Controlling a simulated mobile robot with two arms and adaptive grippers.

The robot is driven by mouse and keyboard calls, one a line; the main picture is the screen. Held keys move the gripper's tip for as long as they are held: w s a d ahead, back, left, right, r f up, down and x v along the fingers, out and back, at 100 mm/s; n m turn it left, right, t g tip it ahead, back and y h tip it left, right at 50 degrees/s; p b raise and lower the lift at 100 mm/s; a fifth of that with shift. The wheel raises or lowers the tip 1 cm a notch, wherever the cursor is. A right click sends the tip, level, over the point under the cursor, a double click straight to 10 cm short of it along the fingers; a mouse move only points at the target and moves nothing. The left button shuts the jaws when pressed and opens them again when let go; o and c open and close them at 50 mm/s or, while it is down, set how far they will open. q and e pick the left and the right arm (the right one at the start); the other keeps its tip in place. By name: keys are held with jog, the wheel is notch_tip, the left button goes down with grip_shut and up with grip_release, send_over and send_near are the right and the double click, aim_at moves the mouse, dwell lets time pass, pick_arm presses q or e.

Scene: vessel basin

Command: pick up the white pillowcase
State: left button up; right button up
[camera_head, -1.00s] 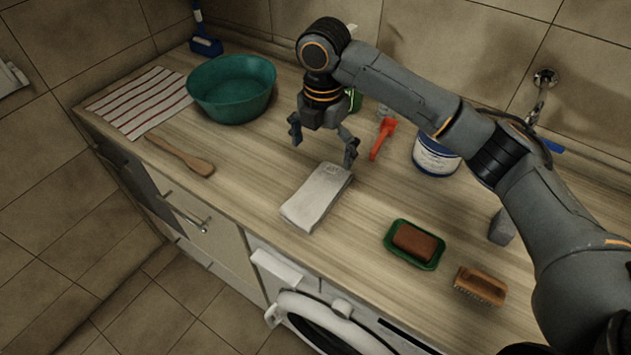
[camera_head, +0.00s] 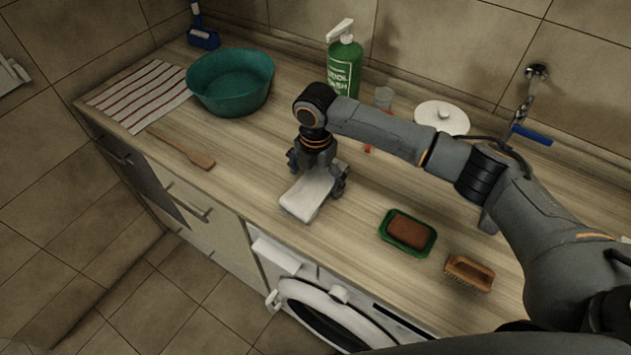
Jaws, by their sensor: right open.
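The white pillowcase (camera_head: 304,200) lies folded flat on the wooden counter, near its front edge. My right gripper (camera_head: 315,182) points down over the back part of the pillowcase. Its fingers are open, one on each side of the cloth, and they hide its far end. I cannot tell whether the fingers touch it. My left gripper is not in view.
A green soap dish (camera_head: 408,232) with a brown bar and a wooden brush (camera_head: 469,272) are to the right. A green bottle (camera_head: 344,65) stands behind my arm.

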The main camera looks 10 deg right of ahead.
jog(key=c, duration=1.4)
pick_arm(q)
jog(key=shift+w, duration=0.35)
pick_arm(e)
jog(key=shift+c, duration=0.4)
